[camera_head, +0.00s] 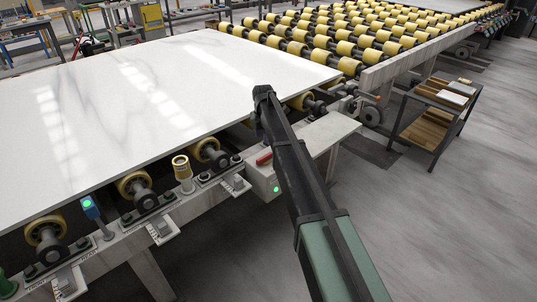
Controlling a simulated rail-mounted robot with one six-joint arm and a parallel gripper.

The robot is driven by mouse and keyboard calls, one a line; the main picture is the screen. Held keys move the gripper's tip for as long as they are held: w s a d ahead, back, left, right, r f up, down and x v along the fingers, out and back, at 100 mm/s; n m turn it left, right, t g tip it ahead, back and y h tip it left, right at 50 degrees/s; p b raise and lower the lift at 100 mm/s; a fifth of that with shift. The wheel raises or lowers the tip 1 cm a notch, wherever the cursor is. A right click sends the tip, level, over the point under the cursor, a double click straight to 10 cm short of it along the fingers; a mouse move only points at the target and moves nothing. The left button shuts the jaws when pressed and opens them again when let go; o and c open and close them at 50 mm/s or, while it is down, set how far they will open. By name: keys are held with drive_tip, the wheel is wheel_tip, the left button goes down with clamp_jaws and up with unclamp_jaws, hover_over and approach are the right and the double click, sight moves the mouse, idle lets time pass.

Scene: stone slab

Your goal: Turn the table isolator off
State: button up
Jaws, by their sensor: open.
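The table isolator is a light grey box (261,178) on the side of the roller table, in the middle of the view. A red handle (264,158) sits at its top, and a green light (276,189) glows on its lower front. My arm crosses the box's right side and hides part of it. My gripper (259,128) is dark, small and partly edge-on. It is open and seems empty, above the red handle in the picture and near the slab's edge. I cannot tell its exact distance from the handle.
A white marble slab (150,95) lies on the rollers at left. A blue post with a green light (88,205) and a yellow-topped post (182,170) stand along the rail. Yellow rollers (345,48) fill the back. A cart (430,120) stands right; the floor at lower right is clear.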

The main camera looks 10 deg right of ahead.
sight(265, 156)
wheel_tip(265, 156, down, 11)
drive_tip(key=b, duration=1.1)
drive_tip(key=shift+d+f, duration=0.15)
clamp_jaws()
